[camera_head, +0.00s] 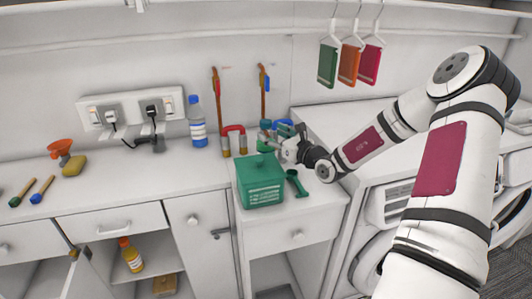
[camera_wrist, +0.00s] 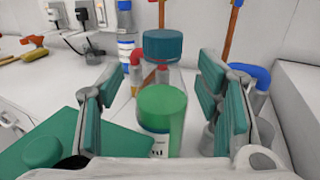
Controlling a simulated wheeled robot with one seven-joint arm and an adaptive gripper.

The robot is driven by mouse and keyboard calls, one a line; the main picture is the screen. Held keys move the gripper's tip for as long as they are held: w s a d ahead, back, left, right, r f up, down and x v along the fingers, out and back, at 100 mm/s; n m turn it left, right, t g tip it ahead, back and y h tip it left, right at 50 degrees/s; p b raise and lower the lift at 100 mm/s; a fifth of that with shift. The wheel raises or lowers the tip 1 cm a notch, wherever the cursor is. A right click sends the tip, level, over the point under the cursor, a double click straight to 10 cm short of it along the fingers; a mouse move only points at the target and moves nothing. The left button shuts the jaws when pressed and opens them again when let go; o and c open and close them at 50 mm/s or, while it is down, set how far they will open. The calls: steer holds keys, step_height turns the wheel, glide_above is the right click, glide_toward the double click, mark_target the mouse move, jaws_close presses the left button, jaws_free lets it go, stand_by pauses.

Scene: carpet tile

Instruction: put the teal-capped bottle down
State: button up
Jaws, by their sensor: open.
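That nearer bottle has a white label. My gripper (camera_wrist: 160,88) is open, with teal pads spread left and right of the bottles. No contact between the pads and either bottle is visible. In the head view my gripper (camera_head: 284,137) is at the back of the counter, behind the green lidded box. It partly hides the bottles there, and their bases are hard to see.
The green box (camera_head: 262,188) and a green scoop (camera_head: 295,183) are in front of my gripper. Red and blue taps with pipes (camera_head: 233,137) and a blue-capped bottle (camera_head: 196,122) are at the wall. Hangers with coloured cards (camera_head: 348,64) hang above.

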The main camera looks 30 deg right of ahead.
mark_target(269, 129)
steer(key=w, duration=0.4)
steer(key=shift+w+a+r, duration=0.1)
steer(key=shift+w+r, duration=0.1)
steer(key=shift+r, duration=0.15)
jaws_close()
